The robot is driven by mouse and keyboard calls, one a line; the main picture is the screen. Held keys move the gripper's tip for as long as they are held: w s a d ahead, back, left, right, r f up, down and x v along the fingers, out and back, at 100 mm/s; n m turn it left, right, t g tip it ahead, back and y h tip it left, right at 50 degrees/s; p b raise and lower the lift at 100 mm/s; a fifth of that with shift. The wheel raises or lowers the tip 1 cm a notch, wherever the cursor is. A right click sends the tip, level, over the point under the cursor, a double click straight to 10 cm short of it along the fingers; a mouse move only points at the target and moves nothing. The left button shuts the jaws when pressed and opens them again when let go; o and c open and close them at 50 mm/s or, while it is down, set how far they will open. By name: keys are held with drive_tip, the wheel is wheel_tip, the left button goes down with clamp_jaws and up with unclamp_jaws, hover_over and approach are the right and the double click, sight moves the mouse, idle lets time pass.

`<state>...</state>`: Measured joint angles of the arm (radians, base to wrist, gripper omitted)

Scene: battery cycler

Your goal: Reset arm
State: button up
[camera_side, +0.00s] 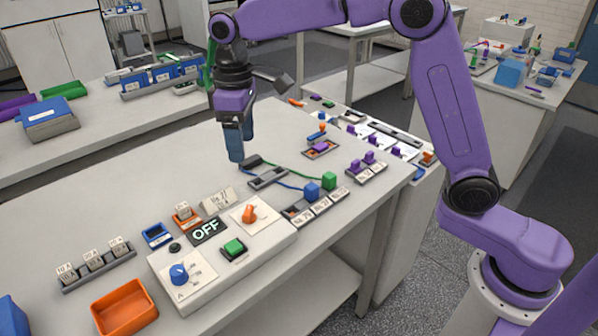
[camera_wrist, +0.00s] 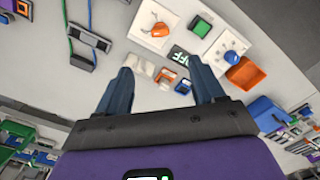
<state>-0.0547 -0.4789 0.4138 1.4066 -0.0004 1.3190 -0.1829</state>
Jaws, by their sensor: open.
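My gripper (camera_side: 241,148) hangs pointing down above the white table (camera_side: 150,150), behind the control box. In the wrist view my gripper (camera_wrist: 160,68) shows two blue fingers spread apart with nothing between them. The control box (camera_side: 200,287) carries an orange knob (camera_side: 249,214), a blue knob (camera_side: 179,273), a green button (camera_side: 233,247) and a display (camera_side: 207,231) reading OFF. The orange knob (camera_wrist: 158,29) and green button (camera_wrist: 200,27) also show in the wrist view. I cannot tell the exact height of the fingertips above the table.
A dark holder (camera_side: 268,178) with a green and a blue cable lies right of my gripper. An orange tray (camera_side: 124,307) and a rack of labelled blocks (camera_side: 95,262) lie at the front left. Small parts line the right edge. The table's back left is clear.

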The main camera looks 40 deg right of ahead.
drive_tip(key=s+d+f+n, duration=0.1)
drive_tip(key=s+d, duration=0.4)
drive_tip(key=s, duration=0.5)
drive_tip(key=s+d+f+n, duration=0.2)
drive_tip(key=s+d, duration=0.3)
drive_tip(key=s, duration=0.6)
drive_tip(key=s+d+f+n, duration=0.1)
drive_tip(key=s+d+f, duration=0.2)
drive_tip(key=s+d, duration=0.3)
drive_tip(key=s, duration=0.5)
drive_tip(key=shift+s+f, duration=0.15)
drive_tip(key=shift+f, duration=0.15)
drive_tip(key=shift+d, duration=0.1)
